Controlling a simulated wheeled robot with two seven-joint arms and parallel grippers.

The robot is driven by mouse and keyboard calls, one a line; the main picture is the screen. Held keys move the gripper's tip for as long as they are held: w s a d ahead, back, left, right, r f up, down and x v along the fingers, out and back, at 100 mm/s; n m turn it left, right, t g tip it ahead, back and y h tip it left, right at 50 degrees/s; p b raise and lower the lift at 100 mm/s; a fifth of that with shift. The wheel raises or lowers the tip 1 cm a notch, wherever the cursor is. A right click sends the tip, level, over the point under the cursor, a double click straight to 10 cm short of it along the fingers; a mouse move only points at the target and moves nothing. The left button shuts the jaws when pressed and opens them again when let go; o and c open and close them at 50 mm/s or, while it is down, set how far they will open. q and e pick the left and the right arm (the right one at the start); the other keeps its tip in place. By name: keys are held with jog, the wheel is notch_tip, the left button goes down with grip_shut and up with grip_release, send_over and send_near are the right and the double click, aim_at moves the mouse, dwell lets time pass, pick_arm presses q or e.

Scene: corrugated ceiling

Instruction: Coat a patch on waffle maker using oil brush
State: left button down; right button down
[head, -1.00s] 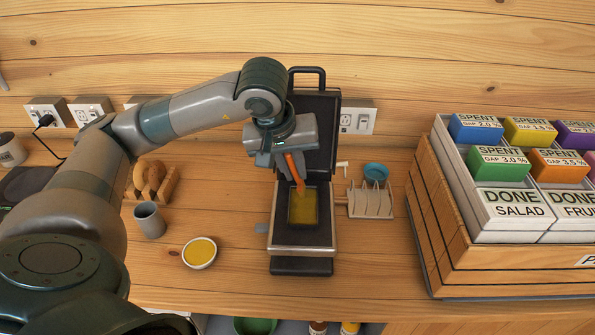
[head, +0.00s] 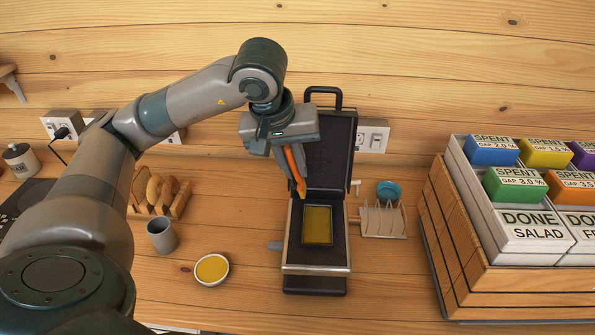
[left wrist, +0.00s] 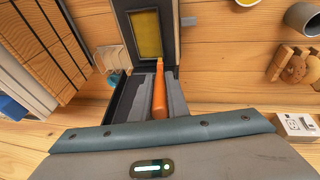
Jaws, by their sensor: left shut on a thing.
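The waffle maker (head: 294,238) stands open on the counter, its lid (head: 331,150) upright at the back. A yellow oily rectangle (head: 318,225) covers the middle of its lower plate; it also shows in the left wrist view (left wrist: 146,34). My left gripper (head: 289,165) is shut on the orange oil brush (head: 296,172), which points downward. In the left wrist view the brush (left wrist: 160,100) lies between the two fingers. The brush tip is above the back of the lower plate, apart from the yellow patch. A bowl of yellow oil (head: 212,269) sits to the left. My right gripper is not seen.
A grey cup (head: 161,236) and a wooden rack of bread (head: 160,190) stand left of the waffle maker. A toast rack (head: 383,221) and a blue bowl (head: 388,191) stand to its right. A large wooden crate of labelled boxes (head: 455,250) fills the right side.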

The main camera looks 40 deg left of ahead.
pick_arm(q)
jog(key=shift+r+p, duration=0.3)
jog(key=shift+r, duration=0.6)
jog(key=shift+d+r, duration=0.15)
jog(key=shift+r, duration=0.2)
